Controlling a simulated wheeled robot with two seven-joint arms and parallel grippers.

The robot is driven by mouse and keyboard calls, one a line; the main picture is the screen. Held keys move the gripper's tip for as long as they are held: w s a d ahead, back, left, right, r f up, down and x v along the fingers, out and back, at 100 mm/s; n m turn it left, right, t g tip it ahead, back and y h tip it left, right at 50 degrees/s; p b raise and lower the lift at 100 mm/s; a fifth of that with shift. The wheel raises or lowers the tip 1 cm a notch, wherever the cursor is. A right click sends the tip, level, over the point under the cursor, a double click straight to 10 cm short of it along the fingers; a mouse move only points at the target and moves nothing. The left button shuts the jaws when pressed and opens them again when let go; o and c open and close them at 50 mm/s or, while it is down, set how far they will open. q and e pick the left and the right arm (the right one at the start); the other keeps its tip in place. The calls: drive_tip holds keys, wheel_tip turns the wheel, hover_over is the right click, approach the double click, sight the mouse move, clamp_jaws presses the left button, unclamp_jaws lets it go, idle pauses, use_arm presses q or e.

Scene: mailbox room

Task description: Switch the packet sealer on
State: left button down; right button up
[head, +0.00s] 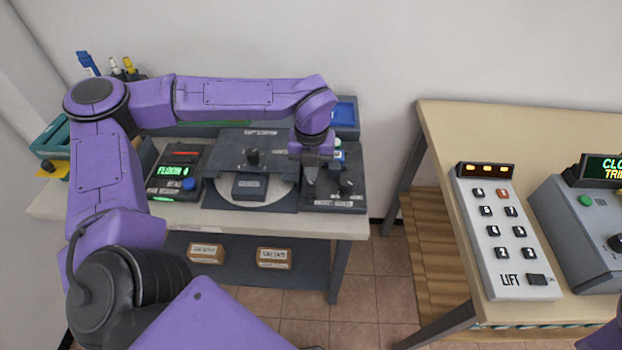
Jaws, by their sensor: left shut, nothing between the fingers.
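My left gripper (310,183) is shut and empty, pointing down over a dark device (333,203) at the right end of the left table. Black knobs (346,187) stand just right of the fingertips; I cannot tell whether the fingers touch the device. The wrist hides part of it. Left of it is a dark station with a round light plate (279,190), a black knob (252,157) and a small labelled block (250,187). The labels are too small to read surely, so I cannot tell which device is the packet sealer. My right gripper is not in view.
A box with a green "FLOOR" display (171,171) and blue button sits farther left. A blue tray (345,112) is behind the gripper. Cartons (274,257) lie on the lower shelf. A right table (455,125) bears a LIFT keypad (505,235) and grey console (577,230).

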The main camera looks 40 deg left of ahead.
use_arm(q)
drive_tip(key=shift+f+b, duration=0.55)
drive_tip(key=shift+f, duration=0.3)
idle(0.3)
wheel_tip(320, 180, up, 7)
drive_tip(key=p, duration=0.6)
drive_tip(key=shift+r, duration=0.1)
idle(0.4)
